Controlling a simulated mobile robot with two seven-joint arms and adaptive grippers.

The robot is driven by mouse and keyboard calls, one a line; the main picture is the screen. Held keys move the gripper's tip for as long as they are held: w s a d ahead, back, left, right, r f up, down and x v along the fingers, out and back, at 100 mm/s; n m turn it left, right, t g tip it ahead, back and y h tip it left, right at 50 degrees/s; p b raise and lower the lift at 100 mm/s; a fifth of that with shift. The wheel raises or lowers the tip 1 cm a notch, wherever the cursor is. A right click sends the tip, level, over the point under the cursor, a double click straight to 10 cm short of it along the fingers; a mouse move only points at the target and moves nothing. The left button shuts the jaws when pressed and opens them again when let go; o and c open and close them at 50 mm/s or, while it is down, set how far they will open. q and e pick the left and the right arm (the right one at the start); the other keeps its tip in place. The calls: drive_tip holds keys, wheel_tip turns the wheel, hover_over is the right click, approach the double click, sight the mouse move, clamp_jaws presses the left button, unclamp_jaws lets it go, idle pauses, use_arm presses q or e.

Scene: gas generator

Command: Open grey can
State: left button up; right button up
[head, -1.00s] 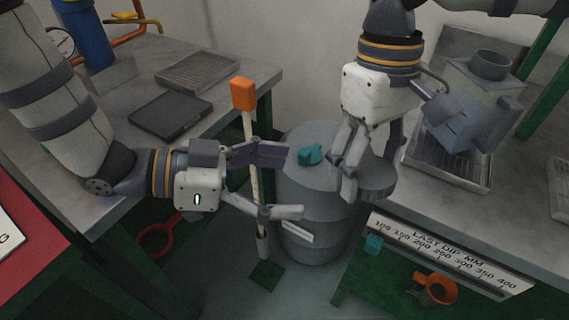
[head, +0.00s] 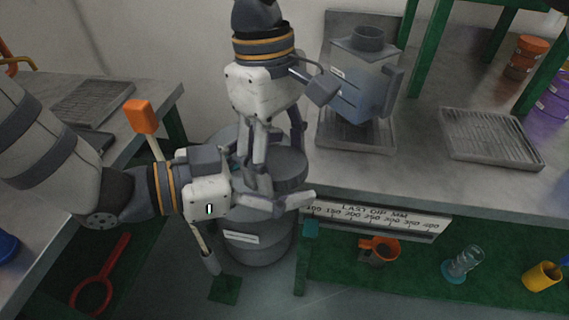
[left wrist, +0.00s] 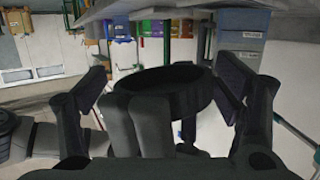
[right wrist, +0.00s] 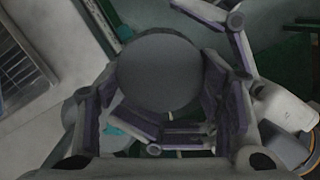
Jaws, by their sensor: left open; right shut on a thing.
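The grey can (head: 280,164) shows in the head view as a short round thing with a flat grey top, above a wide grey drum. My right gripper (head: 278,178) comes down from above and is shut on it. My left gripper (head: 297,170) reaches in from the left, open. Its lower finger passes in front of the can; its other finger is mostly hidden. In the left wrist view the dark round can (left wrist: 185,92) lies between my open left fingers. The right wrist view shows its flat round top (right wrist: 160,70). Whether the left fingers touch it, I cannot tell.
The drum (head: 262,247) stands on the floor below. An orange-handled stick (head: 140,116) passes behind my left arm. A bluish jug (head: 368,85) stands on a rack on the right bench. A scale sign (head: 375,218) hangs at that bench's front edge.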

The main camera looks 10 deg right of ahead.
use_arm(q)
drive_tip(key=shift+d, duration=0.1)
drive_tip(key=c, duration=1.2)
use_arm(e)
drive_tip(key=o, duration=1.3)
use_arm(q)
drive_tip(key=shift+c, duration=0.7)
use_arm(e)
drive_tip(key=shift+o, duration=0.2)
drive_tip(key=shift+s, duration=0.1)
